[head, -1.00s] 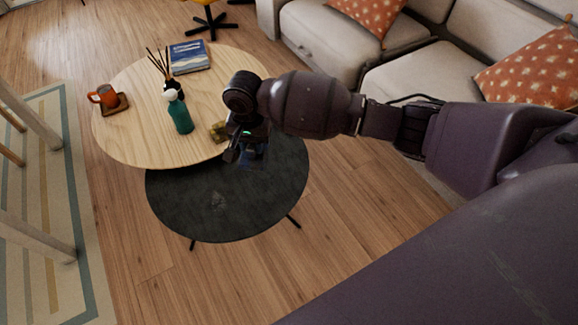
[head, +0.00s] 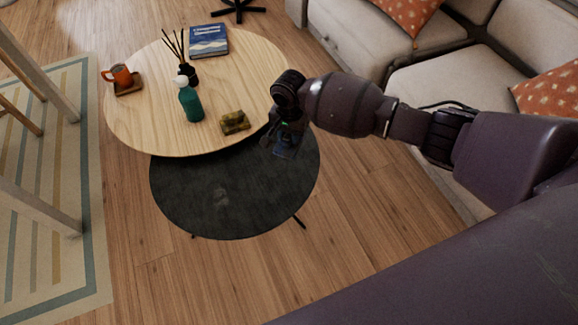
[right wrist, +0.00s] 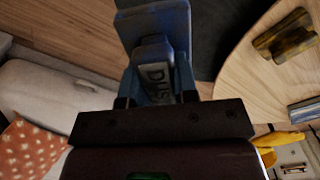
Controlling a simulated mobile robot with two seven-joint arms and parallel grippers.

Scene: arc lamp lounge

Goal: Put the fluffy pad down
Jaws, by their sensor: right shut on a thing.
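My right gripper (head: 281,141) is shut on the fluffy pad (right wrist: 152,22), a blue-grey piece with a grey grip lettered "DUS" between the fingers in the right wrist view. In the head view the pad (head: 287,152) is small, dark and partly hidden by the gripper. The gripper appears over the right part of the low black round table (head: 215,205), near the wooden top's edge. I cannot tell whether the pad touches a surface. My left gripper is not in view.
The wooden round table (head: 135,125) holds an olive block (head: 235,122), a green bottle (head: 191,103), a reed diffuser (head: 187,72), an orange mug (head: 121,75) on a coaster and a blue book (head: 208,41). The black top looks clear. A sofa (head: 440,85) stands right.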

